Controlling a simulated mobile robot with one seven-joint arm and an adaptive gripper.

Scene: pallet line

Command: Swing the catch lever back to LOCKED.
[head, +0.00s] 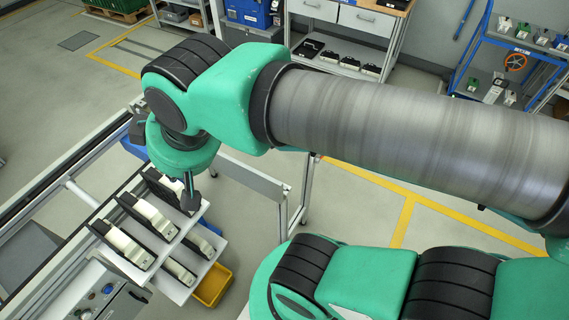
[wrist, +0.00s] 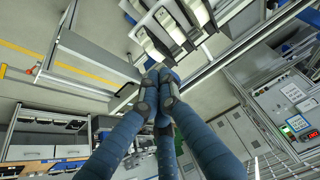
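I cannot make out the catch lever or a LOCKED mark in either view. In the head view, a white rack (head: 178,292) at the lower left holds several black-and-white parts (head: 128,243) in slanted rows. My gripper (head: 190,196) points down beside the upper end of this rack, mostly hidden under my green wrist. In the wrist view my gripper's fingers (wrist: 158,88) are drawn together at the tips, with nothing clearly seen between them. The parts (wrist: 152,42) show just beyond the fingertips. Whether the fingers touch anything is unclear.
A grey panel on a metal frame (head: 255,178) stands right of the rack. A yellow bin (head: 213,285) sits below it. A control box with buttons (head: 105,297) is at the lower left. Shelves (head: 340,60) and a blue cart (head: 510,50) stand farther back, with open floor between.

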